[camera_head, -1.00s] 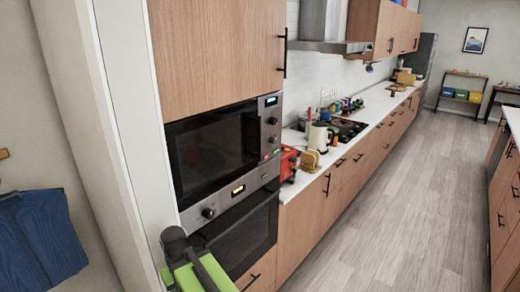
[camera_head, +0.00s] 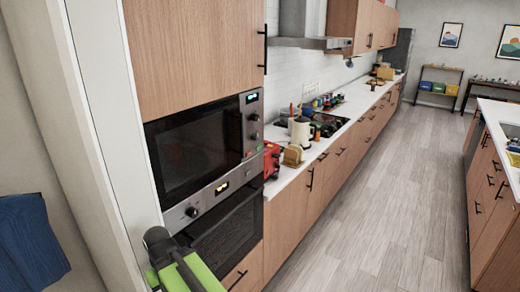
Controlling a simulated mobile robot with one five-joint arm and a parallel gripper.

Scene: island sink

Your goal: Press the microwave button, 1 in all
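The microwave (camera_head: 195,152) is built into the wooden cabinet wall on the left, with a dark glass door that is shut. Its control panel (camera_head: 253,125) is a narrow strip right of the door, with a lit display on top and two round knobs below. Small green and red marks, which look like buttons (camera_head: 248,154), sit at the panel's lower end; they are too small to tell apart well. A green and dark grey part of my arm shows at the bottom left, in front of the lower oven. My gripper's fingertips are not in view.
A lower oven (camera_head: 222,230) with a knob and lit display sits under the microwave. A red appliance (camera_head: 272,160) and a pale kettle (camera_head: 301,130) stand on the counter to the right. An island (camera_head: 500,190) stands at far right; the floor (camera_head: 370,210) between is clear.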

